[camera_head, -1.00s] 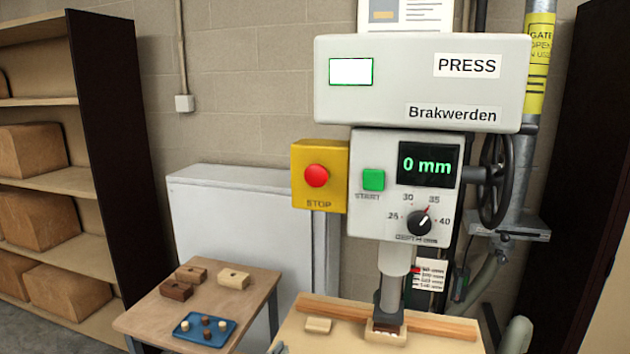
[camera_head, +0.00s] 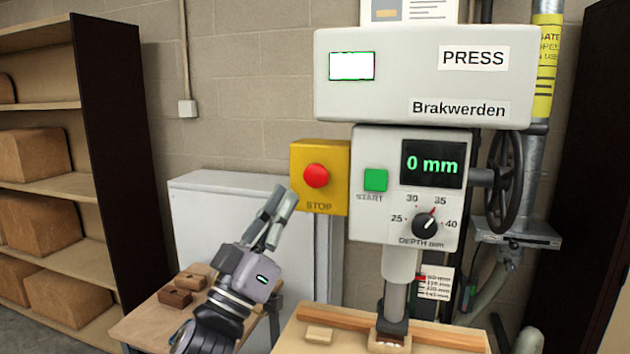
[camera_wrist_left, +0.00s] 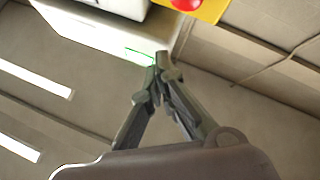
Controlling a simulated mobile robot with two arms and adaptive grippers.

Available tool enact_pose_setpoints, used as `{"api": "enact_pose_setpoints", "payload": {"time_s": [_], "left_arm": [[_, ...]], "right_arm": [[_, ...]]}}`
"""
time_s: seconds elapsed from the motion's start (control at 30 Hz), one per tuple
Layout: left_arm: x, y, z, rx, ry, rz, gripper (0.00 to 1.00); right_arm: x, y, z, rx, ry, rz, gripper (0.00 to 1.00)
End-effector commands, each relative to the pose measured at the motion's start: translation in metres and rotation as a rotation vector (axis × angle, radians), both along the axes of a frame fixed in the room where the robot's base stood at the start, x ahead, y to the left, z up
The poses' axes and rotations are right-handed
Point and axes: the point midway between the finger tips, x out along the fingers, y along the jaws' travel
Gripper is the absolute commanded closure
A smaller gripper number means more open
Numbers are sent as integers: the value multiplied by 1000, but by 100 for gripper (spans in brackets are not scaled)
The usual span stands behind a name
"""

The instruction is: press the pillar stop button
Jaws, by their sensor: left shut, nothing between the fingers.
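The red stop button (camera_head: 316,176) sits on a yellow box labelled STOP (camera_head: 334,201), on the left side of the press head. My left gripper (camera_head: 283,200) is in front of the press, just left of and below the yellow box, with its fingers pointing up. Its fingers are shut and empty. In the left wrist view the fingertips (camera_wrist_left: 161,62) come together, and the red button (camera_wrist_left: 186,4) is at the top edge, partly cut off. The fingertips look apart from the button. My right gripper is not in any view.
A green START button (camera_head: 375,180) and a depth knob (camera_head: 425,224) are right of the yellow box. The display reads 0 mm. A white cabinet (camera_head: 200,215) and a small wooden table (camera_head: 140,325) stand behind my left arm. A shelf (camera_head: 60,185) is at the left.

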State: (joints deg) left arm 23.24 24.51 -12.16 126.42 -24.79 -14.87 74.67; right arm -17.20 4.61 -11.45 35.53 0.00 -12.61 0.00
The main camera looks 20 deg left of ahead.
Motion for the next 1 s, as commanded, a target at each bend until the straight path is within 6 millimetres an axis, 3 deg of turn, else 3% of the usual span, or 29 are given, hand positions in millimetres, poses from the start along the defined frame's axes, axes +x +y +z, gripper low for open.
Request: {"api": "enact_pose_setpoints", "payload": {"time_s": [0.17, 0.57, 0.77, 1.0], "left_arm": [[-14, -3, 15, -8, -38, -21, 100], [-12, -3, 15, -8, -39, -22, 100], [5, -4, 14, -8, -39, -21, 100], [40, -5, 14, -8, -39, -21, 100]], "right_arm": [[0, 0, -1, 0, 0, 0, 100], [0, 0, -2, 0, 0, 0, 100], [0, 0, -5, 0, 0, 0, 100], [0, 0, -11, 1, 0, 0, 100]]}}
